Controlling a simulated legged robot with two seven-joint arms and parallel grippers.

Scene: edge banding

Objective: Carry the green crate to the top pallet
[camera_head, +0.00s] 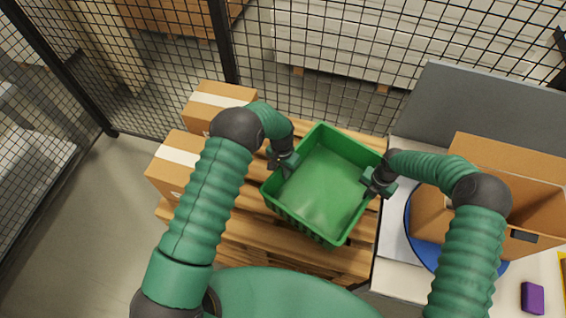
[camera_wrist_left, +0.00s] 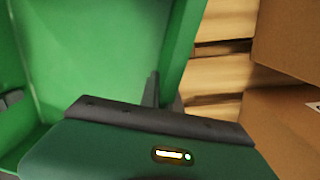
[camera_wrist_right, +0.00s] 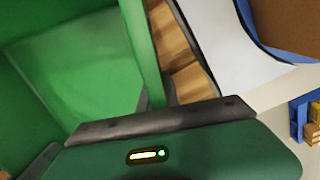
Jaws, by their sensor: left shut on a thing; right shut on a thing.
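The green crate (camera_head: 322,190) is empty and sits over the wooden pallet (camera_head: 300,250), turned at an angle; I cannot tell whether it touches the slats. My left gripper (camera_head: 284,163) is shut on the crate's left wall, and that wall runs between its fingers in the left wrist view (camera_wrist_left: 168,92). My right gripper (camera_head: 376,184) is shut on the right wall, which also shows between its fingers in the right wrist view (camera_wrist_right: 155,90). The crate's inside (camera_wrist_right: 75,65) is bare.
Two cardboard boxes (camera_head: 178,165) (camera_head: 218,100) stand on the pallet's left side, close to the crate. At the right, an open cardboard box (camera_head: 535,205) stands on a blue disc (camera_head: 421,246) on a light table. A black mesh fence (camera_head: 330,60) runs behind.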

